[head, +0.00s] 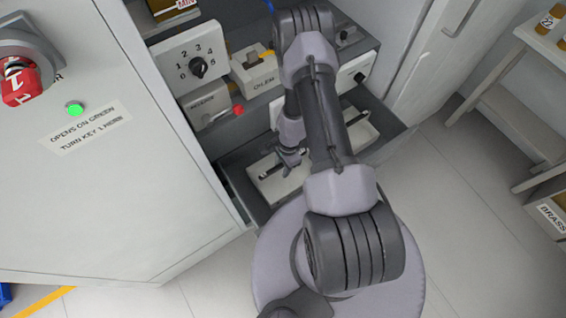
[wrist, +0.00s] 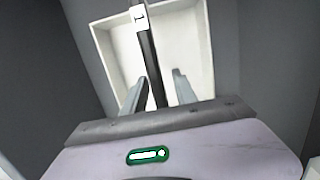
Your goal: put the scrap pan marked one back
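The scrap pan marked one (wrist: 192,45) is a shallow white tray with a dark bar handle (wrist: 149,62) across it. A white tag (wrist: 139,16) reading 1 sits on the bar. In the head view the pan (head: 267,190) lies in the left part of an open dark drawer (head: 238,178). My gripper (wrist: 160,77) is open, its fingers on either side of the bar, with gaps showing. In the head view my gripper (head: 291,157) is low over this pan and partly covers it.
A second white pan (head: 366,133) with a dark bar lies further right in the drawer, partly behind my arm. Above are a numbered dial panel (head: 190,58) and small units. A grey cabinet door (head: 120,190) with a red key knob (head: 20,85) stands left.

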